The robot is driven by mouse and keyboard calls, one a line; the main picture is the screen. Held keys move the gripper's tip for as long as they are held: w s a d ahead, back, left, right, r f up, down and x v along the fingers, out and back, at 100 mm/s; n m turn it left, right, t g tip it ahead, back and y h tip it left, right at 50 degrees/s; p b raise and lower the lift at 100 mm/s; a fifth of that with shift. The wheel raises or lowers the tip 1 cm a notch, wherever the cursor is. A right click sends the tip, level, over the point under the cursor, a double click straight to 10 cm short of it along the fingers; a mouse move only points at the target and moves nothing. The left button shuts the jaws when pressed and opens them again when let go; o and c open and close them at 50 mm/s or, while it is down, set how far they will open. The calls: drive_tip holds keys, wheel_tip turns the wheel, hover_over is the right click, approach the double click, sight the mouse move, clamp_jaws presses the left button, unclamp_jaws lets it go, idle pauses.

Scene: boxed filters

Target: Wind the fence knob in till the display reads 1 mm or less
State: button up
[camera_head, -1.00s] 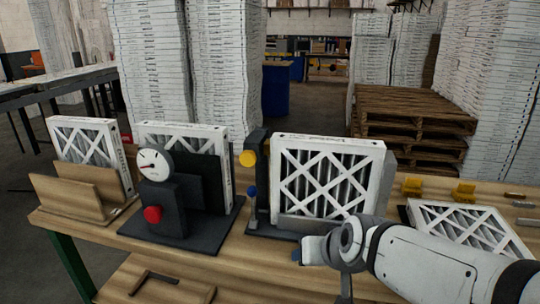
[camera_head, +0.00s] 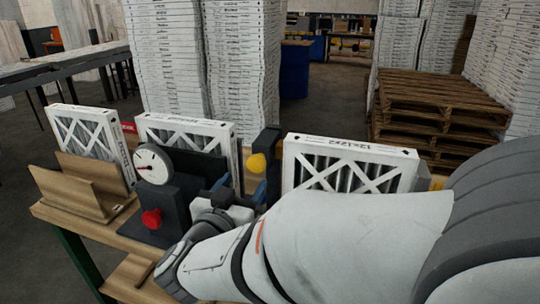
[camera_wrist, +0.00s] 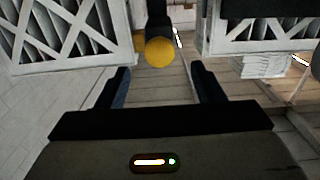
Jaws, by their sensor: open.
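A yellow round knob (camera_head: 257,163) sits on a dark upright post (camera_head: 268,142) at mid-bench. In the wrist view the knob (camera_wrist: 159,52) lies ahead of my gripper, centred between the fingertips and apart from them. My gripper (camera_wrist: 162,74) is open and empty; its blue-dark fingers also show in the head view (camera_head: 243,186), just in front of and left of the knob. A white round dial (camera_head: 152,166) with a needle stands on a dark block, with a red knob (camera_head: 151,219) below it. The dial's reading is too small to tell.
White framed filters stand upright at the left (camera_head: 88,137), behind the dial (camera_head: 190,130) and right of the post (camera_head: 345,165). A wooden holder (camera_head: 80,190) is at the left end. My arm covers the bench's right front. Stacked filters and pallets (camera_head: 430,105) stand behind.

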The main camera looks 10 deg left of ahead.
sight(255, 167)
drive_tip(key=w, duration=0.7)
drive_tip(key=shift+w+d+p, duration=0.15)
drive_tip(key=shift+d+p, duration=0.2)
drive_tip(key=shift+p, duration=0.05)
drive_tip(key=c, duration=1)
drive_tip(key=shift+o, duration=0.2)
drive_tip(key=shift+b, duration=0.35)
